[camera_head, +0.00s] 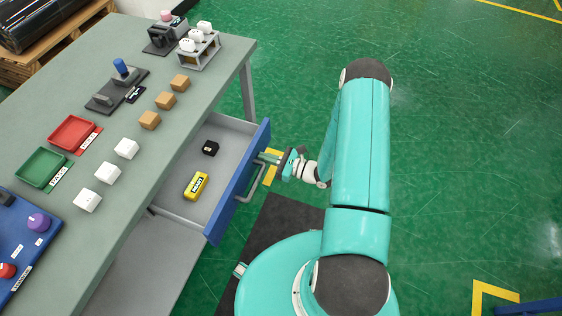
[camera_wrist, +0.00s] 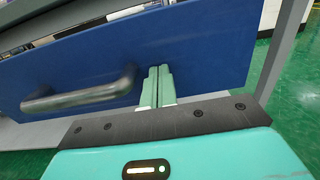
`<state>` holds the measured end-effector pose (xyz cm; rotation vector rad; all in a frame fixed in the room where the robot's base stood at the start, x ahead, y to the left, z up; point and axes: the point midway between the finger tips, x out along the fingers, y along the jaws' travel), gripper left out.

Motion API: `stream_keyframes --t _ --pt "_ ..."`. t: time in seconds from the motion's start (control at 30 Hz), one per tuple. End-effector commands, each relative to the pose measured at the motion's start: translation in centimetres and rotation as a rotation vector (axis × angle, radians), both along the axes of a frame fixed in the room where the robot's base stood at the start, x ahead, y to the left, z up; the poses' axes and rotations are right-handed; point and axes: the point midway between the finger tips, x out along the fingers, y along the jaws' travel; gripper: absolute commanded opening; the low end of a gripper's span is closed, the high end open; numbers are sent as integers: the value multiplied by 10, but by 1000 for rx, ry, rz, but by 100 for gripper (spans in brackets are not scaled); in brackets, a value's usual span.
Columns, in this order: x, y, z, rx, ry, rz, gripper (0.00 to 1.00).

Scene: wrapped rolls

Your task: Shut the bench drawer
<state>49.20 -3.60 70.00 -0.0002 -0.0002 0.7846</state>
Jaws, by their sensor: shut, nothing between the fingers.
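The bench drawer (camera_head: 222,146) stands open, pulled out from under the bench top toward the right. It has a blue front panel (camera_head: 238,190) with a grey bar handle (camera_head: 252,190). A yellow box (camera_head: 196,186) and a small black block (camera_head: 210,148) lie inside it. My gripper (camera_head: 266,157) is at the outer side of the blue front, near the handle's far end. In the wrist view the shut green fingers (camera_wrist: 157,78) point at the blue panel, just right of the handle (camera_wrist: 85,97), with nothing between them. I cannot tell whether the fingertips touch the panel.
A bench leg (camera_head: 247,92) stands beyond the drawer.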

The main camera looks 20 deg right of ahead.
Motion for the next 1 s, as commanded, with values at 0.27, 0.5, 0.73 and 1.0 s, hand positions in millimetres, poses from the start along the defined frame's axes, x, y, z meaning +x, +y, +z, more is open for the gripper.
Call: stream_keyframes --t 0.27,0.5,0.73,1.0 --pt "56 57 0 1 -3 2 0" --pt "101 103 0 1 -1 2 0" --pt "134 135 0 1 0 2 0" --pt "153 153 0 0 0 1 0"
